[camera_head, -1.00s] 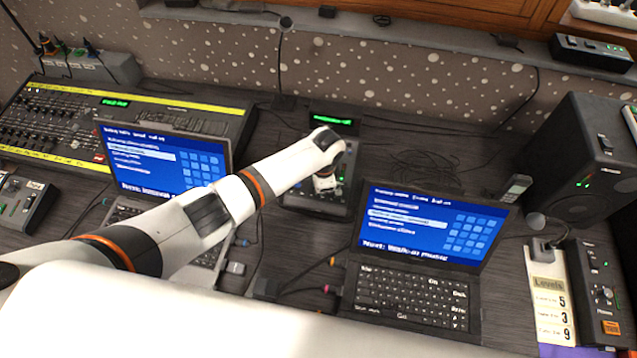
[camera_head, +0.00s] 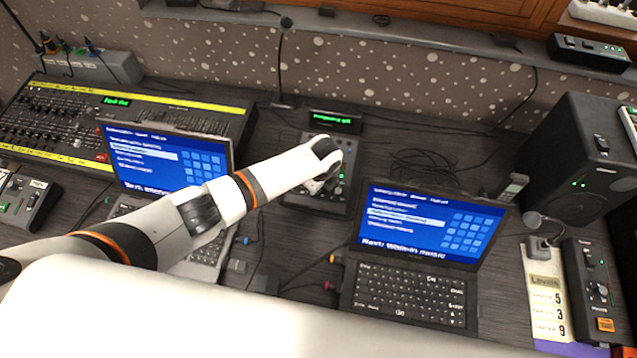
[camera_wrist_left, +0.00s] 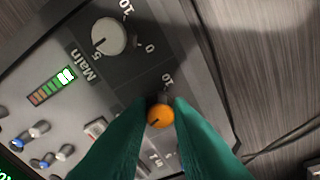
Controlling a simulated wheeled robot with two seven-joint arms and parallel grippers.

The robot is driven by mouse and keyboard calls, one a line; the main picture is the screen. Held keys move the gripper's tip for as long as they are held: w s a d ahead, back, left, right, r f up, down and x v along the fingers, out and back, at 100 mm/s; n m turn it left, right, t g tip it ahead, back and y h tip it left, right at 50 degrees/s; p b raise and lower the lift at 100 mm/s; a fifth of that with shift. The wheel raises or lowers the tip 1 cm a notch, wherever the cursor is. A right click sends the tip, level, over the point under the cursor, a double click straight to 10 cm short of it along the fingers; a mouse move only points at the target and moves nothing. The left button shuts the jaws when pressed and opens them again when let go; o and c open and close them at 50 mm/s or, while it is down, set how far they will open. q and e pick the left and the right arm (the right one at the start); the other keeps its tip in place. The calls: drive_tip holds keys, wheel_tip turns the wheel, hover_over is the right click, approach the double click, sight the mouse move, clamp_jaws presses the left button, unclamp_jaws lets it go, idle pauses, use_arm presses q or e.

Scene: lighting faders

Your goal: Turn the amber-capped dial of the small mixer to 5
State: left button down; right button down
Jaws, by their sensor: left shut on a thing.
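The small mixer (camera_head: 318,205) lies on the dark desk between the two laptops, partly hidden under my left wrist. In the left wrist view its amber-capped dial (camera_wrist_left: 160,116) sits between the two teal fingers of my left gripper (camera_wrist_left: 159,108), which is shut on it. A dark mark shows on the lower left of the amber cap. A 10 is printed just above the dial; the lower scale is partly covered by the fingers. My right gripper is in neither view.
A white-capped Main dial (camera_wrist_left: 108,37) and a lit level meter stand beside the amber dial. Laptops (camera_head: 410,295) flank the mixer to left and right. A paper Levels card (camera_head: 545,300) reading 5, 3, 9 lies at right. A black speaker (camera_head: 570,160) stands behind it.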

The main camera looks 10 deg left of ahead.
use_arm(q)
drive_tip(key=shift+r+m, duration=0.1)
drive_tip(key=shift+m, duration=1.5)
drive_tip(key=c, duration=1.3)
unclamp_jaws()
wheel_tip(320, 180, up, 12)
drive_tip(key=s+d+b, duration=0.1)
drive_tip(key=s, duration=0.1)
drive_tip(key=shift+s+f, duration=0.2)
drive_tip(key=shift+f, duration=0.05)
